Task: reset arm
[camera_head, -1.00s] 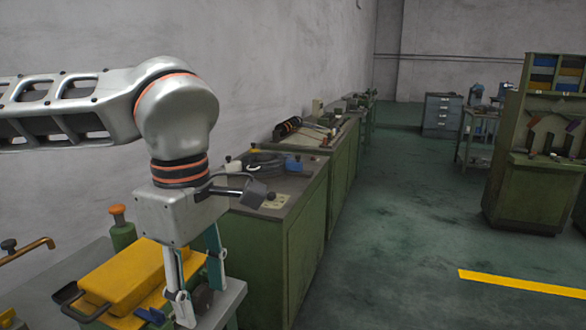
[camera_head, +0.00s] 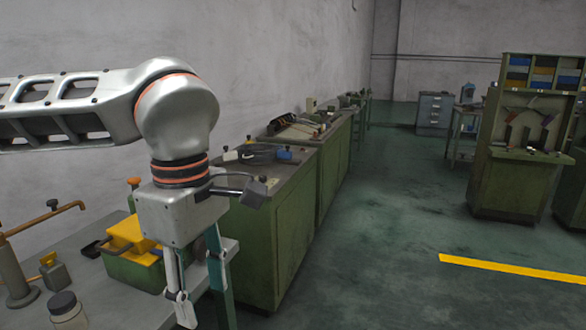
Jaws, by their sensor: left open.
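My left arm comes in from the left, and its wrist hangs down over the front edge of the grey table. My left gripper (camera_head: 203,305) points down with its two fingers apart, open and with nothing between them. Its fingertips reach the lower edge of the picture. A green box with a yellow lid (camera_head: 128,234) stands on the table, left of the gripper and partly hidden behind it. My right gripper is not in view.
A grey table (camera_head: 92,290) at lower left holds a brass tap-like pipe (camera_head: 42,217) and a dark-lidded jar (camera_head: 66,312). Green cabinets (camera_head: 262,245) line the wall. A green tool rack (camera_head: 520,150) stands at right. The floor (camera_head: 385,220) between is open.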

